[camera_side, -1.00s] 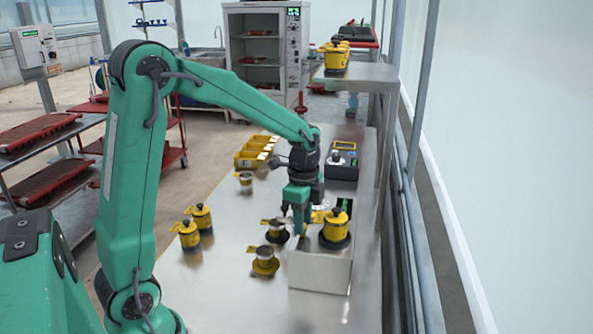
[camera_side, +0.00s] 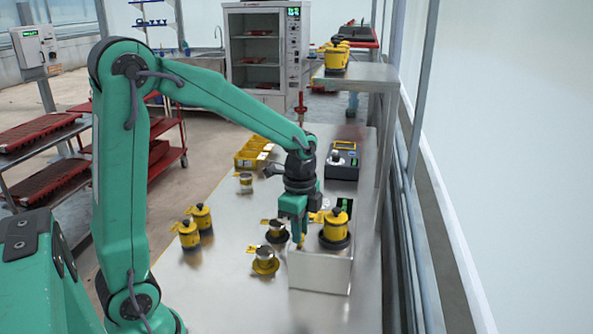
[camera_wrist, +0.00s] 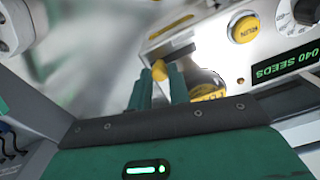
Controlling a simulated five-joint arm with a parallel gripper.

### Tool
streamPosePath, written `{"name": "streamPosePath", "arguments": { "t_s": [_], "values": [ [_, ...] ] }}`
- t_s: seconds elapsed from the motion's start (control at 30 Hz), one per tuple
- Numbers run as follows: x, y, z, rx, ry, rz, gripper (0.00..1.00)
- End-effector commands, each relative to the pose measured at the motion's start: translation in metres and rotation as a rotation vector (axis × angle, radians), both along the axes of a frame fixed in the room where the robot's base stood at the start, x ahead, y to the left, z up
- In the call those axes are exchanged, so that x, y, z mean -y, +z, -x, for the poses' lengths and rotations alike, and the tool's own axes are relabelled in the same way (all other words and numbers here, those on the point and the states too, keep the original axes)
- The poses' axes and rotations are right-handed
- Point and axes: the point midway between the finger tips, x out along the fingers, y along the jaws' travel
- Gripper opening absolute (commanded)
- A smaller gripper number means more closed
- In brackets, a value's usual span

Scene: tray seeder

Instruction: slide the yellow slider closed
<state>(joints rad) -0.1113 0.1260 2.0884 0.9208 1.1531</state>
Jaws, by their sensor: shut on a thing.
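The seeder is a metal box (camera_side: 320,272) on the steel bench, with a yellow hopper (camera_side: 335,228) on top. In the wrist view its light panel (camera_wrist: 212,42) shows a dark slot (camera_wrist: 178,53). The yellow slider knob (camera_wrist: 159,70) is at the slot's left end. My gripper (camera_wrist: 160,82) is shut on this knob, with one green finger on each side. In the side view my gripper (camera_side: 299,238) points down at the box's left edge. The knob is mostly hidden there by the fingers.
A yellow RUN button (camera_wrist: 245,29), a dial (camera_wrist: 305,12) and a "040 SEEDS" display (camera_wrist: 285,65) are on the panel. Small cups (camera_side: 264,258) stand left of the box. Yellow-black jars (camera_side: 188,235) stand further left. A dark device (camera_side: 343,163) is behind.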

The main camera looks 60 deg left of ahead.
Motion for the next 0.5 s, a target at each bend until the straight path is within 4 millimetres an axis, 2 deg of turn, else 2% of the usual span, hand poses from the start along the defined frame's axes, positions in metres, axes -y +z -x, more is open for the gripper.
{"name": "streamPosePath", "arguments": {
  "t_s": [0.03,0.07,0.17,0.5],
  "values": [
    [0.0033,0.0003,0.0028,-0.011,-0.009,0.002,0.00],
    [0.0034,0.0004,0.0030,-0.012,-0.009,0.001,0.23],
    [0.0031,0.0002,0.0028,-0.011,-0.009,0.002,0.41],
    [0.0019,0.0013,0.0017,-0.007,-0.006,0.000,0.41]
  ]
}}
